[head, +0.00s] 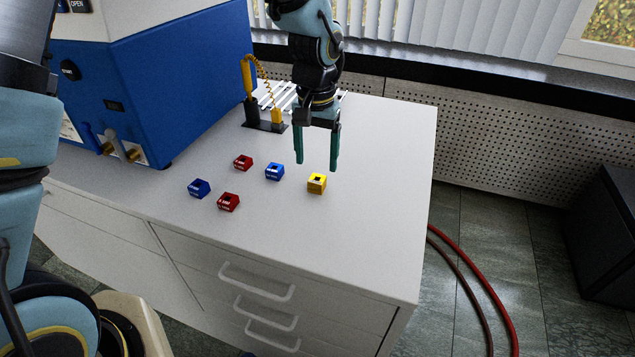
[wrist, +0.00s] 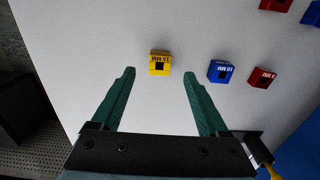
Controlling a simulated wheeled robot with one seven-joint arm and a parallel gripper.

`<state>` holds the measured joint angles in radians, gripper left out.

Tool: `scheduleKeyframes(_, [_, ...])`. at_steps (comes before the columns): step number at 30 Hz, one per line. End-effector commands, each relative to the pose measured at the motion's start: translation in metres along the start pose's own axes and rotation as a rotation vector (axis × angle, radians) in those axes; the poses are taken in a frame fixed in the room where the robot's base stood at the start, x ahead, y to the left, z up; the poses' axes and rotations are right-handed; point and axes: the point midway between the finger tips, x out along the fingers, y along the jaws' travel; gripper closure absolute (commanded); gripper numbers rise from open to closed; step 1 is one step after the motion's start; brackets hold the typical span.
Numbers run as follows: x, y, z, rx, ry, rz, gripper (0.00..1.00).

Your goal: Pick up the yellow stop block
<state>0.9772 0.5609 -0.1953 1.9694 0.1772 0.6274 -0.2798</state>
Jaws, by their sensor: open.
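The yellow stop block (head: 317,183) sits on the white cabinet top, at the right end of a small group of blocks. In the wrist view the yellow block (wrist: 160,63) reads "15 MM" and has a dark square hole. My gripper (head: 317,167) is open and empty, pointing down with green fingers. In the wrist view its fingertips (wrist: 160,71) are spread wide, and the yellow block shows between and just beyond them. The fingers appear above the top and apart from the block.
Blue blocks (head: 274,172) (head: 199,188) and red blocks (head: 243,162) (head: 229,202) lie to the left. A black stand with a yellow coiled cord (head: 265,125) and a blue press (head: 160,85) stand behind left. The cabinet top (head: 370,220) is clear to the right.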

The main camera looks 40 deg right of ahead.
Motion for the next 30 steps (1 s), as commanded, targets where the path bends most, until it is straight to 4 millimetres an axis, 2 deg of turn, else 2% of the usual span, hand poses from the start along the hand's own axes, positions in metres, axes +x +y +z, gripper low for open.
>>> scheduleKeyframes(12, [0.048, 0.001, -0.004, -0.001, -0.003, 0.0, 0.22])
scheduleKeyframes(21, [0.052, 0.001, -0.005, -0.001, 0.001, 0.0, 0.24])
scheduleKeyframes(30, [0.051, 0.001, -0.005, -0.001, 0.0, 0.0, 0.57])
